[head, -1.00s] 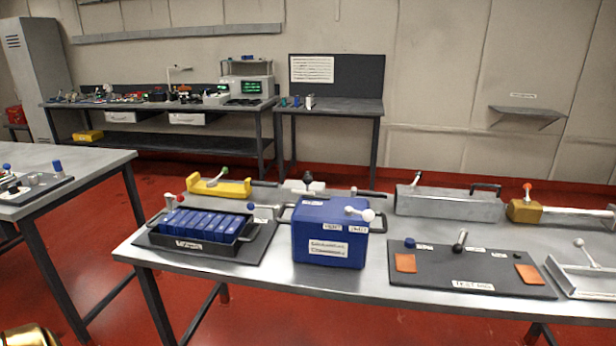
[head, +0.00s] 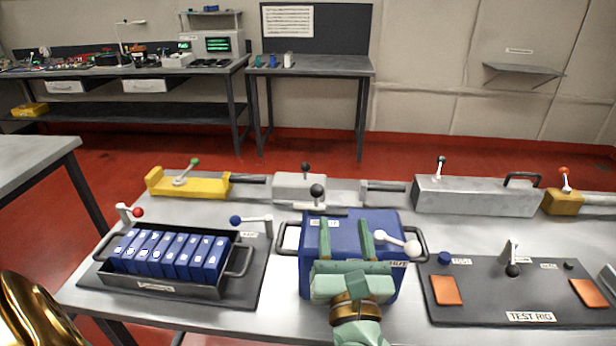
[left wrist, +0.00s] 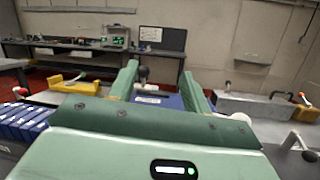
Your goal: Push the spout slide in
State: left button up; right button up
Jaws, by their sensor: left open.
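I cannot tell for certain which part is the spout slide. A blue box (head: 315,240) with side handles stands on the table. A white-ball lever (head: 395,240) is at its right, and a white lever with a black ball (head: 317,192) is at its back edge. My left gripper (head: 351,226) is open and empty in front of and over the box, its fingers pointing away and hiding part of it. In the left wrist view the box (left wrist: 165,101) and a black ball (left wrist: 143,72) show between the fingers. My right gripper is out of view.
A black tray of blue cells (head: 145,285) is at left. Behind stand a yellow device (head: 205,185), a white block (head: 297,184) with a rod, and a long grey box (head: 470,195). The dark test rig board (head: 490,300) is at right.

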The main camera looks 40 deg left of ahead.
aim_at(318, 195)
pick_arm(q)
jog(key=w+a+f+n+g, duration=0.1)
jog(key=w+a, duration=0.2)
jog(key=a, duration=0.1)
jog(key=w+a+f+n+g+b, duration=0.1)
jog(key=w+a+n, duration=0.1)
jog(key=w+a, duration=0.2)
jog(key=w+a+f+n+g+h+b, duration=0.1)
jog(key=w+a, duration=0.3)
jog(key=a, duration=0.1)
jog(key=shift+a+f+n, duration=0.1)
jog(key=shift+f+n, duration=0.15)
jog(key=shift+n, duration=0.15)
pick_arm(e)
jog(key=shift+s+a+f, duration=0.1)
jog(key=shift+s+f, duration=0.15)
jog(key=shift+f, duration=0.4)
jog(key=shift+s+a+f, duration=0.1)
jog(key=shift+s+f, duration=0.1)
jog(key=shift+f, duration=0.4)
